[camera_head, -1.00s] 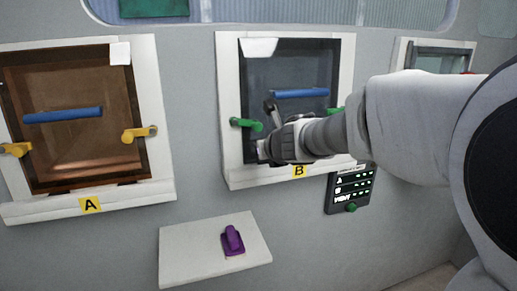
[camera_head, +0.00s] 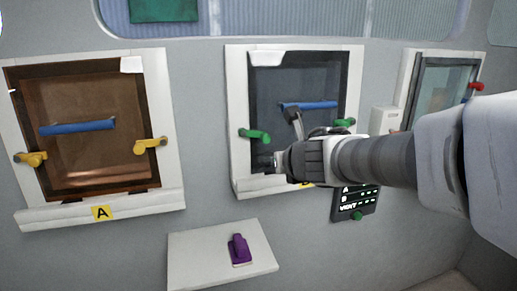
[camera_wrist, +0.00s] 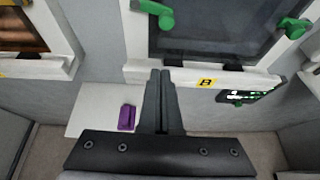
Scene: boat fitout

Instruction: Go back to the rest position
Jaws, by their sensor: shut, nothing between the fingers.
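My gripper (camera_wrist: 161,72) shows in the wrist view with its two fingers together and nothing between them. In the head view my gripper (camera_head: 270,163) is in front of the lower left part of window B (camera_head: 285,85), which has a white frame, a blue bar handle and green latches. In the wrist view the fingertips overlap the bottom edge of window B's frame (camera_wrist: 140,72); I cannot tell whether they touch it. My arm hides part of window B's lower right side.
Window A (camera_head: 85,150), with yellow latches, is at left. A third window (camera_head: 440,90) with a red latch is at right. A white shelf (camera_head: 200,265) carries a purple object (camera_head: 239,249). A dark panel (camera_head: 343,205) is partly behind my arm. The wall between window A and B is clear.

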